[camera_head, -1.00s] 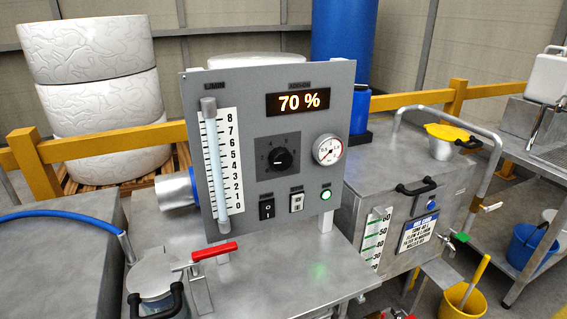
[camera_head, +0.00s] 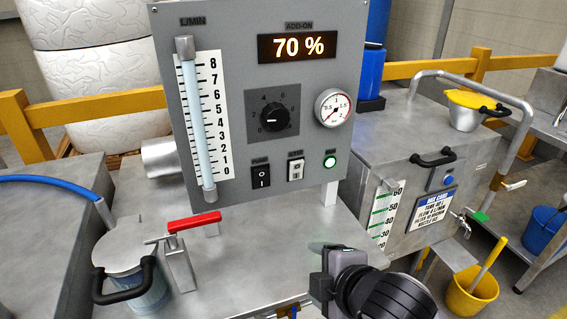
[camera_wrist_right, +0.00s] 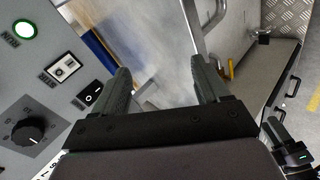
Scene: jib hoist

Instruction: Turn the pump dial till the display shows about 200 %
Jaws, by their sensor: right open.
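The pump dial (camera_head: 275,117) is a black knob on a dark square plate on the grey control panel (camera_head: 240,165). It also shows at the lower left of the right wrist view (camera_wrist_right: 28,131). The display (camera_head: 298,47) above it reads 70 %. My right gripper (camera_head: 328,262) is in front of and below the panel, apart from the dial. In the right wrist view its two fingers (camera_wrist_right: 163,88) are spread with nothing between them.
A flow tube (camera_head: 195,120) with a 0 to 8 scale and a pressure gauge (camera_head: 332,107) flank the dial. Below are switches (camera_head: 261,176) and a lit green lamp (camera_head: 330,162). A red-handled valve (camera_head: 194,222) stands at the front left. A steel tank (camera_head: 400,190) stands to the right.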

